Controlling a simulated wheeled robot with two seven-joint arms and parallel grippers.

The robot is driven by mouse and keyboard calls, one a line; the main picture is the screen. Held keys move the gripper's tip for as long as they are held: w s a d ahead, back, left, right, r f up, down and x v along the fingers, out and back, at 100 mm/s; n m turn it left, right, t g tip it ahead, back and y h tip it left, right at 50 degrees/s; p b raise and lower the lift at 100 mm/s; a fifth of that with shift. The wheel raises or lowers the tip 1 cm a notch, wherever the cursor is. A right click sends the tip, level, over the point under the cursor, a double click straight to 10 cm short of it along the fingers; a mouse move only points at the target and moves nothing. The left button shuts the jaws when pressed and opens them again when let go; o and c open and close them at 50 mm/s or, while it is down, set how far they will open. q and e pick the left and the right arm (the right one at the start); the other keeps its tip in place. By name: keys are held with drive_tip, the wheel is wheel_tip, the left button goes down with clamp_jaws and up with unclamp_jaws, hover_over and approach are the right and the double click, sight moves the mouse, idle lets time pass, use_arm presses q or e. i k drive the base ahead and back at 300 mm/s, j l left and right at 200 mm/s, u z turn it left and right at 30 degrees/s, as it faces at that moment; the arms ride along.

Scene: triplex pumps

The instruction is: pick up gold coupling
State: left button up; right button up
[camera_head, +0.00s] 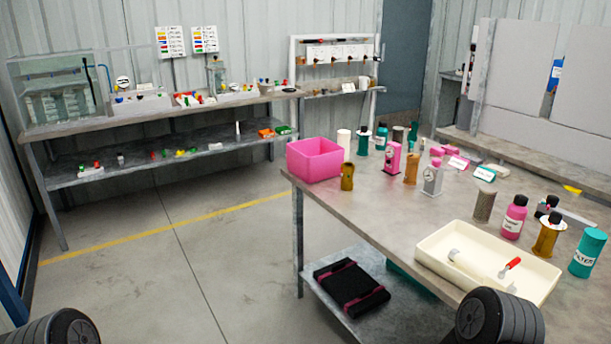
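A small gold, upright part that looks like the gold coupling (348,177) stands on the near-left part of the workbench (400,210), just right of and in front of the pink bin (315,159). Another gold piece with a black top (549,236) stands at the right side of the bench. A copper-brown upright part (411,168) stands between a pink part and a grey gauge-like part. Neither gripper shows. Only dark rounded parts, which look like my own arms, show at the bottom left and bottom right corners.
A cream tray (430,258) holds a white tool and a red-handled tool. A pink bottle (514,217) and teal filter can (587,252) stand nearby. A black case (350,287) lies on the lower shelf. The floor left of the bench is clear.

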sight(346, 182)
drive_tip(key=i+l, duration=0.1)
drive_tip(key=l, duration=0.25)
drive_tip(key=i+l, duration=0.1)
drive_tip(key=l, duration=0.2)
drive_tip(key=i+l, duration=0.15)
drive_tip(key=l, duration=0.2)
drive_tip(key=i+l, duration=0.1)
drive_tip(key=l, duration=0.25)
